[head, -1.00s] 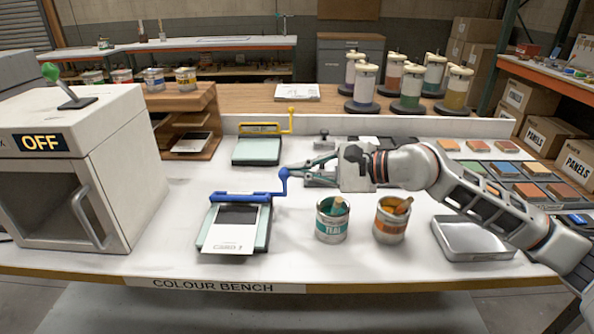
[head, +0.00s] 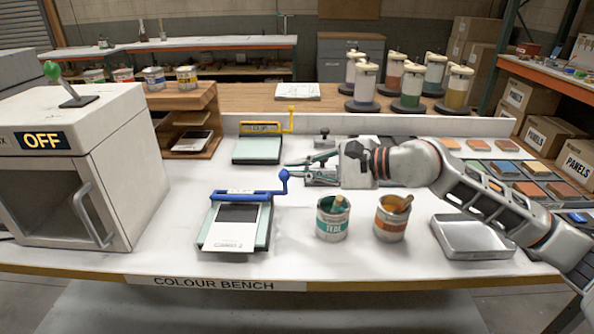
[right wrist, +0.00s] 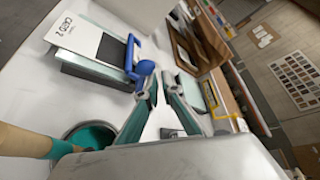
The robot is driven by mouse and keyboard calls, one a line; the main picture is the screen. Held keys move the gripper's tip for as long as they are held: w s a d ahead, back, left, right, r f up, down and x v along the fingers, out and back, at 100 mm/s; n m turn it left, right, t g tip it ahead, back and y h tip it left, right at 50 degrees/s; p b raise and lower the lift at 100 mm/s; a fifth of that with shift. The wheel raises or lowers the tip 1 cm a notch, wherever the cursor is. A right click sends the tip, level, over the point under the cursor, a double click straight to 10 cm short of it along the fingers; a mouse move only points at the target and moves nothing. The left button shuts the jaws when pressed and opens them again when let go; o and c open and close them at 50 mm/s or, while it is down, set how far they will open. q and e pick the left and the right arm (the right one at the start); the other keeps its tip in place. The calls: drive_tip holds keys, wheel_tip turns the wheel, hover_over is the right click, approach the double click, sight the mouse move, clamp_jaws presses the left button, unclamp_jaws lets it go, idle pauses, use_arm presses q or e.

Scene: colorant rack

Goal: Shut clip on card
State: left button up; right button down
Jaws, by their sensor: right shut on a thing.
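A white card (head: 231,236) with a dark band lies on a pale green board (head: 263,231) on the bench. A blue clip (head: 245,196) spans the board's far end, across the card's top. Its lever rises at the right to a round knob (head: 284,176). In the right wrist view the blue knob (right wrist: 146,67) is at the fingertips. My right gripper (head: 288,174) comes in from the right and is shut on the knob. How closely the clip bar presses on the card cannot be told. My left gripper is not in view.
A teal paint can (head: 332,219) and an orange one (head: 392,218) stand right of the board, below my right arm. A similar board with a yellow clip (head: 264,129) is behind. A white cabinet (head: 70,170) marked OFF stands left. A metal tray (head: 472,238) lies right.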

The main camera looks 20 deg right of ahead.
wheel_tip(320, 180, up, 10)
drive_tip(key=shift+s+a+f, duration=0.15)
drive_tip(key=shift+f, duration=0.1)
idle(0.3)
